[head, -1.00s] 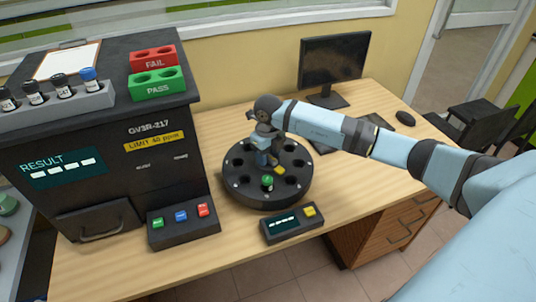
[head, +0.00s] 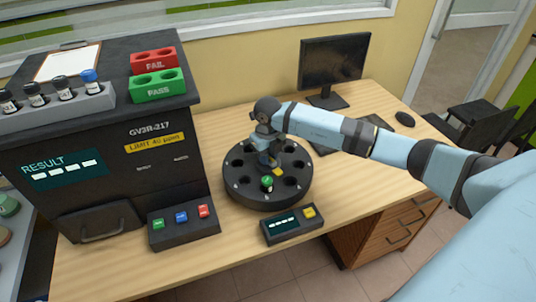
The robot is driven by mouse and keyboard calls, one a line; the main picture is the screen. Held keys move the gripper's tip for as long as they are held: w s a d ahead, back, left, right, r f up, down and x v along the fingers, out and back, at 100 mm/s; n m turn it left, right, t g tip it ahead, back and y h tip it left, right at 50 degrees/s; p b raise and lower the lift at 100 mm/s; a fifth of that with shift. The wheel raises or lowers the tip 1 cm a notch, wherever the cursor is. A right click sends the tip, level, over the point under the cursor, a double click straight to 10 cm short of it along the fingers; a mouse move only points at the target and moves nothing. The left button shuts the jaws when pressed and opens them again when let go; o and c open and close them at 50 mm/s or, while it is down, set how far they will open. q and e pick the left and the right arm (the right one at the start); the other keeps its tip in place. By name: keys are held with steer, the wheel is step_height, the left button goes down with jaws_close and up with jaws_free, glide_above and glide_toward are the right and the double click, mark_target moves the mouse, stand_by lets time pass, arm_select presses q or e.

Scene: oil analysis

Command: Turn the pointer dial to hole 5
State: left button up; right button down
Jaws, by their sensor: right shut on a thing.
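The round black carousel (head: 240,194) with a ring of holes stands on the wooden desk. A green-capped vial (head: 267,183) sits in a hole at its front. A yellow pointer tip (head: 278,172) shows near the centre, aimed toward the front right. My right gripper (head: 268,158) points down over the carousel's centre and is shut on the pointer dial, whose knob is mostly hidden by the gripper. The hole numbers are too small to read for certain. My left gripper is not in view.
A small console (head: 292,225) with a yellow button stands in front of the carousel. The black analyser (head: 110,165) and its button box (head: 183,226) are at the left. A monitor (head: 333,64) stands behind. The desk's right front is clear.

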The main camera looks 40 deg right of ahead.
steer(key=m+p, duration=0.1)
steer(key=m, duration=0.2)
steer(key=shift+r, duration=0.1)
steer(key=m+p, duration=0.1)
steer(key=m, duration=0.2)
steer(key=shift+m, duration=0.3)
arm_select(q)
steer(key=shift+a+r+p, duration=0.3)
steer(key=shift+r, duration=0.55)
arm_select(e)
steer(key=shift+m, duration=0.3)
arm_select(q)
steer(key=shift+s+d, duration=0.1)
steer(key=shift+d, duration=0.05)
arm_select(e)
steer(key=c, duration=1)
jaws_free()
steer(key=shift+o, duration=0.2)
step_height(320, 180, up, 14)
